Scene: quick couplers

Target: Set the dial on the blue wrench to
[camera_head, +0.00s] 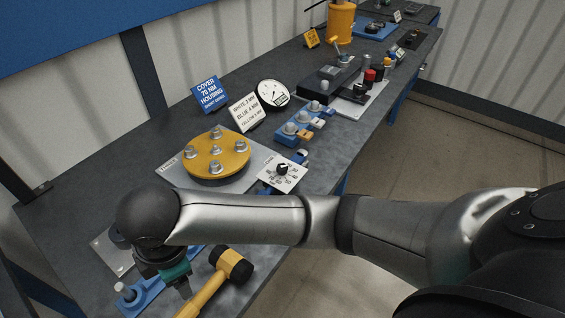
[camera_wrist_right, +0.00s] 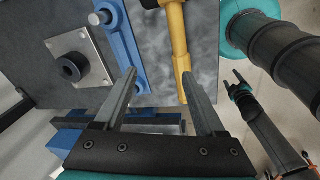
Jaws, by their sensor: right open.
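A white dial plate (camera_head: 294,175) with dark numbers and a black knob (camera_head: 282,169) lies near the front table edge; the knob's setting is too small to read. A blue part (camera_head: 268,187) shows beside it. A blue bar (camera_head: 150,293) with a silver stud lies at lower left, also in the wrist view (camera_wrist_right: 122,45). My right arm hides the stretch between, so I cannot tell whether they are one wrench. My right gripper (camera_wrist_right: 160,98) is open and empty, pointing down near the bar and mallet. My left gripper (camera_wrist_right: 234,80) shows only in the wrist view, its fingers apart.
A yellow-handled mallet (camera_head: 207,290) with a black head lies beside the bar. An orange bolted cover (camera_head: 207,158) sits on a grey plate behind my right arm. Signs (camera_head: 209,94), a round gauge (camera_head: 273,93) and blue couplers (camera_head: 300,125) stand further back.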

